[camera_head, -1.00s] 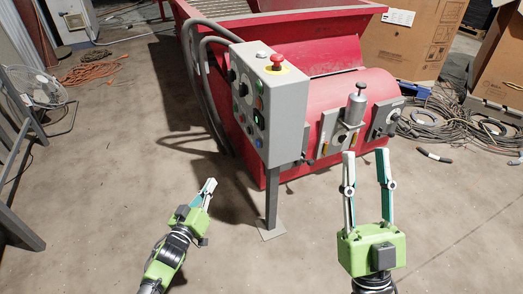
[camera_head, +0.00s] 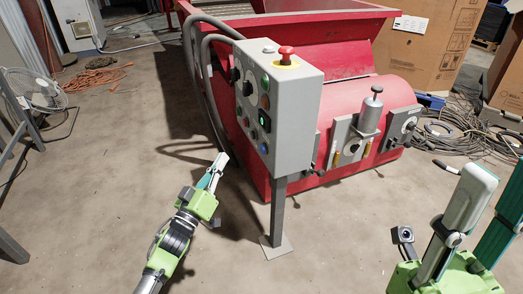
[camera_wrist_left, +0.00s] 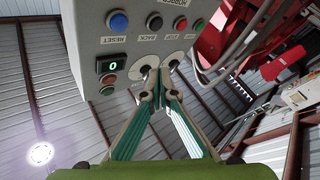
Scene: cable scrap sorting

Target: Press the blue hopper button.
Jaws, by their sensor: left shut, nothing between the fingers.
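The grey control box (camera_head: 292,112) stands on a post, with coloured buttons on its left-facing panel. A blue button (camera_head: 263,148) shows low on that panel. In the left wrist view a blue button (camera_wrist_left: 117,21) sits at the upper left, near an upside-down RESET label; I cannot tell which label belongs to it. My left gripper (camera_head: 222,160) is shut and empty, left of the box's lower part. In the left wrist view its closed fingertips (camera_wrist_left: 154,71) lie below and right of the blue button in the picture; contact is not visible. My right gripper (camera_head: 492,205) is open and empty.
A red emergency button (camera_head: 287,52) is on top of the box. A green-lit display (camera_wrist_left: 113,66) and other buttons sit close to the blue one. Hoses (camera_head: 190,75) run behind the box. The red machine (camera_head: 345,95) stands behind.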

